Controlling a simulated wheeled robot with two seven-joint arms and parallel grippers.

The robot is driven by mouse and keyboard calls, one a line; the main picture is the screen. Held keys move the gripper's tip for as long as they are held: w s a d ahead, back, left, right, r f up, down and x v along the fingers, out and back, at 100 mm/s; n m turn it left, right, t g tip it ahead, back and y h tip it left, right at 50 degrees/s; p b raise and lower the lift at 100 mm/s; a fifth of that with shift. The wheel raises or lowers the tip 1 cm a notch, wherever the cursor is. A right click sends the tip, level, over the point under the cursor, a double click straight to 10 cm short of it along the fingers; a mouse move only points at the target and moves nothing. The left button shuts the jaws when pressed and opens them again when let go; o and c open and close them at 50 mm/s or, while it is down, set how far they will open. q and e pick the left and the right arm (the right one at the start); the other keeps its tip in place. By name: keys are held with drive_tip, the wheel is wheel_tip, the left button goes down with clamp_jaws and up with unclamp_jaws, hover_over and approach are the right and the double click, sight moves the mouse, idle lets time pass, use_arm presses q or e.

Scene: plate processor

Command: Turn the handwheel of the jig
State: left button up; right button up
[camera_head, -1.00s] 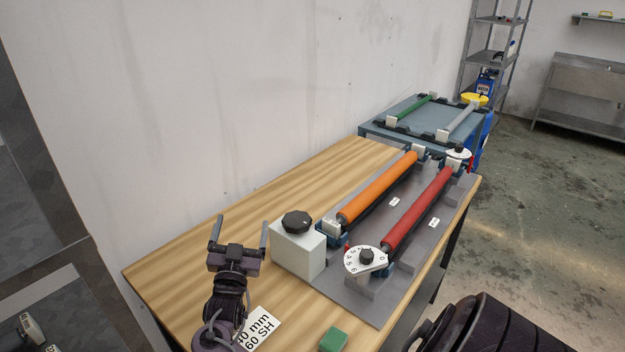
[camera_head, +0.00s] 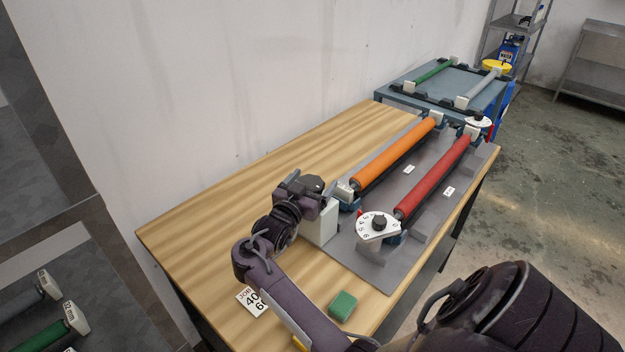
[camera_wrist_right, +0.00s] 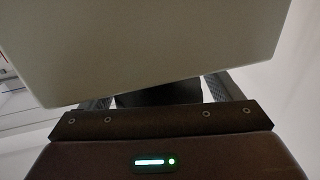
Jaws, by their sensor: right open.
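The handwheel (camera_head: 313,183) is a black knob on top of a white box (camera_head: 322,228) at the near end of the jig. In the head view my right gripper (camera_head: 312,180) is open at the handwheel, one finger on each side, and partly hides it and the box. In the right wrist view the white box (camera_wrist_right: 150,40) fills the upper part. The dark handwheel (camera_wrist_right: 158,97) shows behind its edge, between my spread fingers. I cannot tell whether the fingers touch it. My left gripper is not in view.
The jig's grey plate (camera_head: 350,266) carries an orange roller (camera_head: 395,152) and a red roller (camera_head: 435,178). A white numbered dial (camera_head: 368,229) stands beside the box. A green block (camera_head: 342,305) and a label card (camera_head: 250,302) lie nearby. The left tabletop (camera_head: 200,235) is clear.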

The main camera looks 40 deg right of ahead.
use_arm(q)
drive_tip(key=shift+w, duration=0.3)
use_arm(e)
drive_tip(key=shift+d, duration=0.1)
